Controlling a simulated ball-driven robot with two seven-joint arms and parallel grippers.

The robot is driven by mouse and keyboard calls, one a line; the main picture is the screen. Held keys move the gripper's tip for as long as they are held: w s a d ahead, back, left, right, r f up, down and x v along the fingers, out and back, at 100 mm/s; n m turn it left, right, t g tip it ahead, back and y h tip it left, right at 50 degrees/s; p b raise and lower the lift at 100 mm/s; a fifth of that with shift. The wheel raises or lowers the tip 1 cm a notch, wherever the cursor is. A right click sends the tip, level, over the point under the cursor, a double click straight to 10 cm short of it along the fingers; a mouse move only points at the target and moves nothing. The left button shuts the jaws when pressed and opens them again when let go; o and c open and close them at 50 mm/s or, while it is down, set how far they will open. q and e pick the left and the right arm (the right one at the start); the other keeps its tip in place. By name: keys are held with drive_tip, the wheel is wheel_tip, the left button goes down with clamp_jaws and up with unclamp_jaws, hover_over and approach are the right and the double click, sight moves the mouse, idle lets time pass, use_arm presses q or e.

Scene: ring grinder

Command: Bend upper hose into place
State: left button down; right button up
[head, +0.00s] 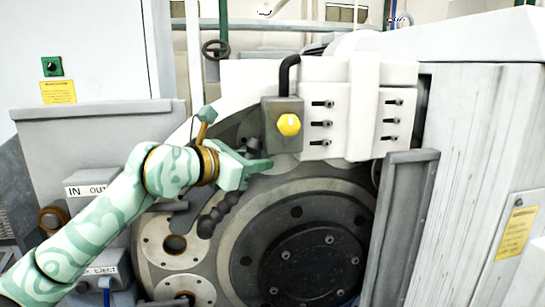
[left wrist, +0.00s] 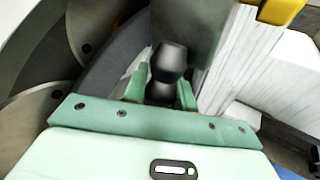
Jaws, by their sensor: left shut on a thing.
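The upper hose is a black segmented hose (left wrist: 168,60). In the left wrist view it stands between my left gripper's green fingers (left wrist: 163,94), beneath a grey block. In the head view, my left gripper (head: 258,166) is at the upper left of the big grinder disc, just below the grey box with the yellow knob. The hose there is small and mostly hidden by the gripper. My left gripper is shut on the upper hose. A lower black segmented hose (head: 214,216) hangs below the gripper, in front of the disc's left edge. My right gripper is not in view.
The grey box (head: 270,112) with the yellow knob (head: 288,124) is close above the gripper. A white block with black handles (head: 321,125) is to its right. The large dark disc (head: 312,265) lies below. A grey panel (head: 408,225) stands at the right.

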use_arm(q)
drive_tip(key=shift+a+r+y, duration=0.15)
drive_tip(key=shift+r+y, duration=0.1)
drive_tip(key=shift+y, duration=0.15)
drive_tip(key=shift+s+a+m+g+p, duration=0.1)
drive_tip(key=shift+a+m+g+p, duration=0.1)
drive_tip(key=shift+m+g+p, duration=0.25)
drive_tip(key=shift+a+r+m+g+y+p, duration=0.1)
drive_tip(key=shift+a+m+g+y+p, duration=0.2)
drive_tip(key=shift+y+p, duration=0.35)
drive_tip(key=shift+a+m+g+y+p, duration=0.25)
drive_tip(key=shift+y+p, duration=0.1)
drive_tip(key=shift+y, duration=0.4)
drive_tip(key=shift+s+a+r, duration=0.1)
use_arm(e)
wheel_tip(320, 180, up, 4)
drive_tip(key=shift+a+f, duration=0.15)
use_arm(q)
drive_tip(key=shift+y, duration=0.3)
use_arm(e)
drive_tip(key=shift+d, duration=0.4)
use_arm(q)
drive_tip(key=c, duration=1.1)
unclamp_jaws()
